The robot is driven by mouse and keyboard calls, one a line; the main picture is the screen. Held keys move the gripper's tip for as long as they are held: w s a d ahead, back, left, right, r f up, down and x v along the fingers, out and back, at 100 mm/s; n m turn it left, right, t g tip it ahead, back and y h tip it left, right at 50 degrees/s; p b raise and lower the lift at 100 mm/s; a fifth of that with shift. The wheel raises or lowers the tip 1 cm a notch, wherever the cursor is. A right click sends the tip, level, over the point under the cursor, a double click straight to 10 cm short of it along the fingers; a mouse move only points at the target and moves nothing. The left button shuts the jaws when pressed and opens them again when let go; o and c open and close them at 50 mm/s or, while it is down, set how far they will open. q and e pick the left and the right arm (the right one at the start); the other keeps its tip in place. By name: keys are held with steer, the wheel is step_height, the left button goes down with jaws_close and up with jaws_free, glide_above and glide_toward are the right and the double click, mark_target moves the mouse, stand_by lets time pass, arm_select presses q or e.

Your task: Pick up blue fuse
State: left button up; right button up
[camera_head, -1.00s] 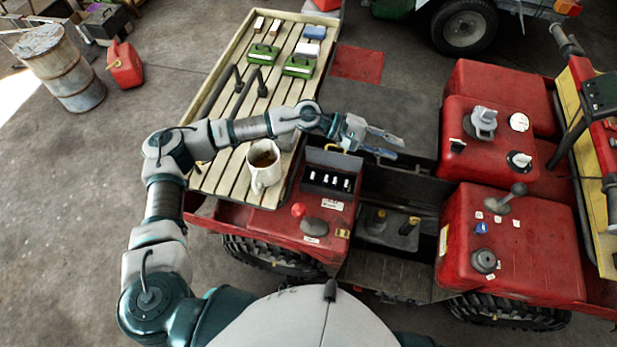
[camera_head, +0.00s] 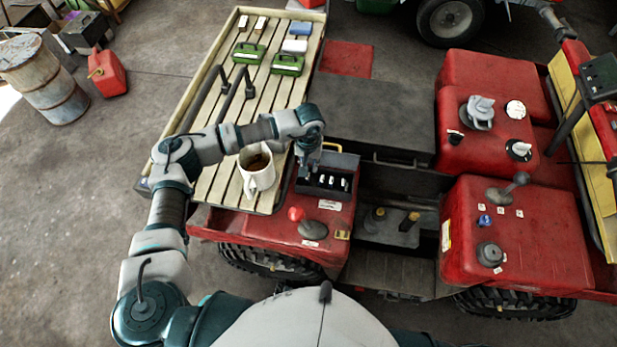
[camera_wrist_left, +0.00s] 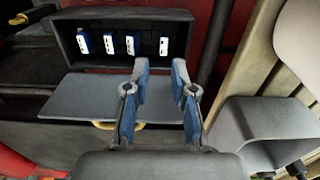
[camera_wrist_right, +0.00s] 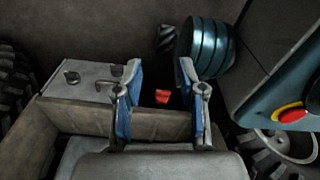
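Several fuses stand in a row in an open dark fuse box (camera_head: 312,189). In the left wrist view they have white faces and blue sides, among them a blue fuse (camera_wrist_left: 164,46) at the right end of the row in the fuse box (camera_wrist_left: 180,16). My left gripper (camera_head: 306,168) is over the left part of the box in the head view. In the left wrist view the left gripper (camera_wrist_left: 160,70) is open and empty, its fingertips pointing toward the box, apart from the fuses. My right gripper (camera_wrist_right: 160,72) is open and empty, low near the vehicle, outside the head view.
The box's grey lid (camera_wrist_left: 85,97) is folded open. A white mug (camera_head: 257,180) stands on the slatted rack (camera_head: 215,188) beside my left forearm. A red-knobbed lever (camera_head: 297,213) rises in front of the box. Green cases and small blocks lie farther back.

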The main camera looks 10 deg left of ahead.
mark_target(308, 178)
arm_select(q)
step_height(308, 178, down, 2)
steer(key=shift+f, duration=0.2)
steer(key=shift+a+f, duration=0.2)
steer(key=shift+f, duration=0.45)
steer(key=f, duration=0.2)
steer(key=f+p, duration=0.1)
steer(key=shift+w+a+f, duration=0.1)
steer(key=shift+a+f, duration=0.1)
steer(key=shift+f, duration=0.45)
steer(key=shift+d, duration=0.2)
steer(key=shift+c, duration=0.5)
jaws_close()
arm_select(e)
steer(key=s, duration=0.2)
steer(key=shift+s+d+f, duration=0.2)
steer(key=shift+s+f, duration=0.05)
steer(key=shift+s, duration=0.1)
